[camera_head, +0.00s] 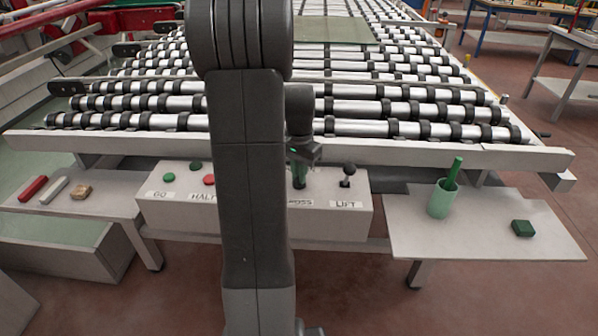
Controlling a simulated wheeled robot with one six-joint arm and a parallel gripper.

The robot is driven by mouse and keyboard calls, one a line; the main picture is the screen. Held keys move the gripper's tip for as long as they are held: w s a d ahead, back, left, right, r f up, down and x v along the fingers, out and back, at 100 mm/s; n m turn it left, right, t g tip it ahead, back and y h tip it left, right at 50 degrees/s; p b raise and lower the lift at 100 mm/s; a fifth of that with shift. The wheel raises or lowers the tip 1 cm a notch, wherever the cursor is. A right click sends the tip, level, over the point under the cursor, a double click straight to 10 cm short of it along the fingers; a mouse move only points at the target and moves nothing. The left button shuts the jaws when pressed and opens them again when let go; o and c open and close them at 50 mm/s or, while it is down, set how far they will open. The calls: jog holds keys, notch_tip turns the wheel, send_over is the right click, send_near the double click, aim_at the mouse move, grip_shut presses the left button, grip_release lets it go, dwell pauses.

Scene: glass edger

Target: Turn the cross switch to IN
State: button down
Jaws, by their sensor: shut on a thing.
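The control box (330,222) stands in front of the roller conveyor. Its front carries the labels GO, HALT, a partly covered label (301,203) ending in "OSS", and LIFT. My gripper (299,182) points down at the box top just above the "OSS" label and is shut on the cross switch there. The switch itself is hidden by the fingers, so its position cannot be read. The IN marking cannot be made out. My arm covers the middle of the box.
A black-knobbed LIFT lever (347,174) stands close to the right of my gripper. Green (169,177) and red (209,180) buttons are left of my arm. A green cup (442,199) and a dark green block (523,228) sit on the right shelf.

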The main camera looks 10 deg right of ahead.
jog(key=shift+m, duration=0.4)
jog(key=c, duration=1.5)
grip_release()
notch_tip(320, 180, up, 14)
jog(key=shift+f, duration=0.1)
jog(key=shift+f, duration=0.1)
notch_tip(320, 180, down, 14)
jog(key=shift+r, duration=0.15)
jog(key=shift+r, duration=0.1)
